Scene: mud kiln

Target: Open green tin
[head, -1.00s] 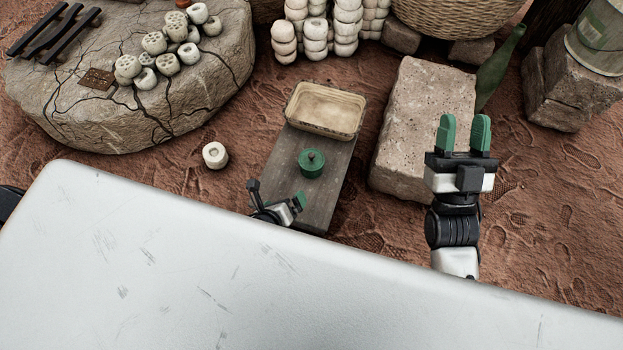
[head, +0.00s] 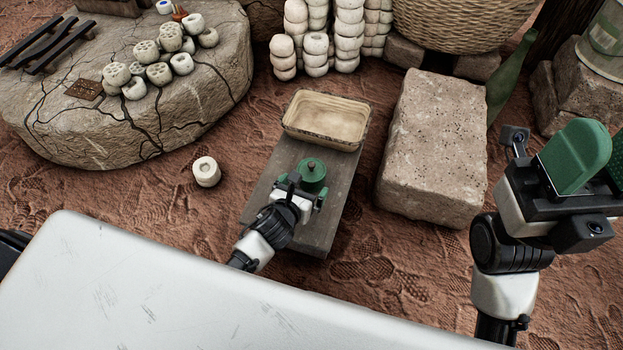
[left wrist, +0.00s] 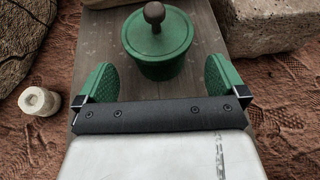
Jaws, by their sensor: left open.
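The green tin (head: 314,168) stands upright on the grey wooden board (head: 335,215), with its lid on and a dark brown knob on top. It also shows in the left wrist view (left wrist: 158,45), ahead of the fingers. My left gripper (head: 302,190) is open and empty just on the near side of the tin. In the left wrist view its two green fingers stand wide apart, the tin lying beyond and between their lines, apparently untouched. My right gripper (head: 595,165) is raised at the right edge, empty, its fingers apart; one finger is partly cut off.
A tan rectangular tray (head: 326,139) sits behind the tin on the board. A large stone block (head: 435,150) stands to the right. A white bead (head: 206,172) lies on the ground left. A cracked stone slab (head: 130,125) holds several beads. A pale metal surface (head: 150,290) fills the front.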

